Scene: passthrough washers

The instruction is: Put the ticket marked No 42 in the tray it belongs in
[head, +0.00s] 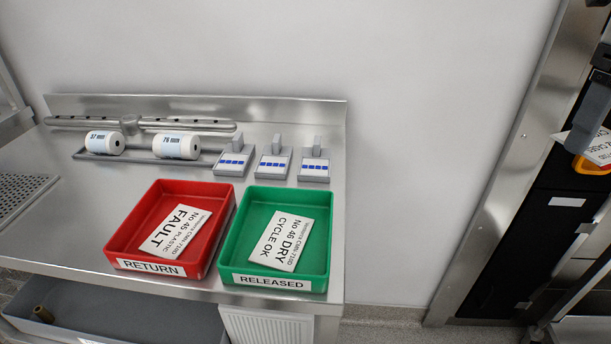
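A white printed ticket (600,151) shows at the right edge, partly cut off by the frame; I cannot read its number. My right gripper (585,128), dark grey, comes in at the upper right and appears shut on this ticket; its far finger is hidden. On the steel table, a red tray (115,245) labelled RETURN holds a ticket (176,232) reading No 45 FAULT. Right beside it, a green tray (230,245) labelled RELEASED holds a ticket (283,240) reading No 46 DRY CYCLE OK. My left gripper is not in view.
Behind the trays are two white rolls (178,145) on a rack and several small grey stands (272,163) with blue-marked cards. A steel-framed dark unit (545,220) stands at the right, with an orange part (590,166) just below the ticket. A gap separates it from the table.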

